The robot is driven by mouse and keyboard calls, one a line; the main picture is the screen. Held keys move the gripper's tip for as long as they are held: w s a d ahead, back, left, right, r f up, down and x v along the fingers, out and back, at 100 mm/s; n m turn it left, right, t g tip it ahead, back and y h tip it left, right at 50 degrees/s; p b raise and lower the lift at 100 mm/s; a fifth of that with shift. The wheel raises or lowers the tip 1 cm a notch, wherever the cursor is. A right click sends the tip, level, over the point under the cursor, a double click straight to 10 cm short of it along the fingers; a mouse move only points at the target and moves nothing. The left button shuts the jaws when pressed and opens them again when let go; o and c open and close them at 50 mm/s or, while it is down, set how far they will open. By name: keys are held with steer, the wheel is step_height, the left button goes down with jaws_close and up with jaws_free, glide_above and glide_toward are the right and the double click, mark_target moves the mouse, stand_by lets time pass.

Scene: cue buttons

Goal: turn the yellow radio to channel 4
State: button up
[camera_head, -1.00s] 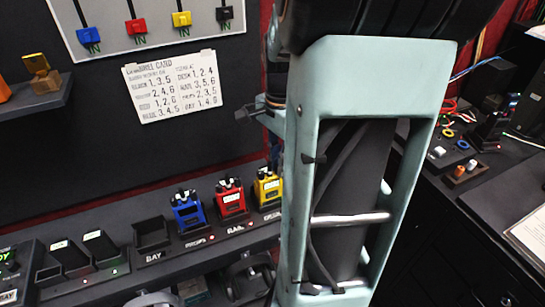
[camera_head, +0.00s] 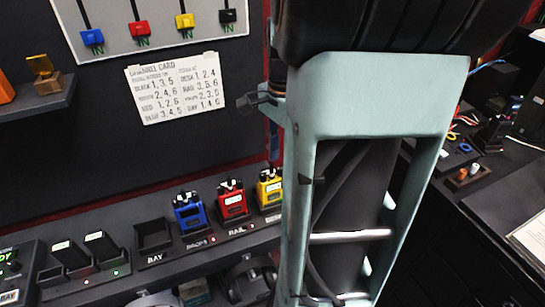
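The yellow radio (camera_head: 269,187) stands upright in a dock at the right end of a row of radios on the dark shelf.
A blue radio (camera_head: 189,212) and a red radio (camera_head: 231,200) stand left of the yellow one, beside an empty dock (camera_head: 153,236). A handwritten channel card (camera_head: 177,88) hangs on the wall above. A dark desk (camera_head: 490,205) with small items is at the right.

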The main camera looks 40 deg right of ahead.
step_height(320, 180, up, 9)
stand_by(0.3)
steer(key=shift+s, duration=0.1)
